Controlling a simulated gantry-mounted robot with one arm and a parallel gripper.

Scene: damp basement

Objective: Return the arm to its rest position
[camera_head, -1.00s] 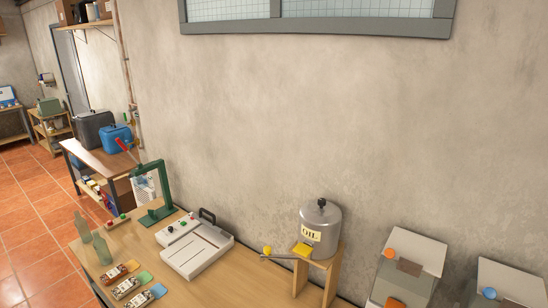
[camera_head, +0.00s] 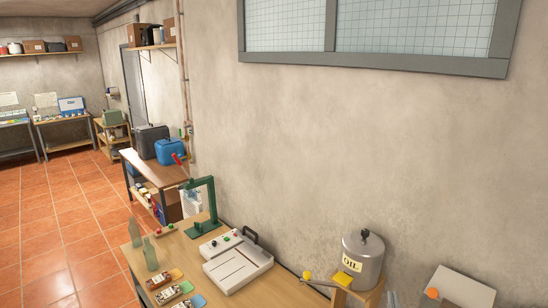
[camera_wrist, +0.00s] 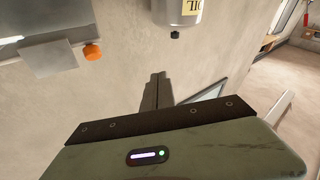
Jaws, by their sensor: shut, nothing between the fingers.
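The wide green-grey body of my wrist (camera_wrist: 190,155) fills the bottom of that view.
A wooden bench (camera_head: 262,293) by the wall holds a white-topped device (camera_head: 238,260), a green press frame (camera_head: 212,205), glass bottles (camera_head: 150,253) and small colored packets. A metal OIL can (camera_head: 363,258) stands on a wooden stand. Tiled floor (camera_head: 60,220) lies open at left.

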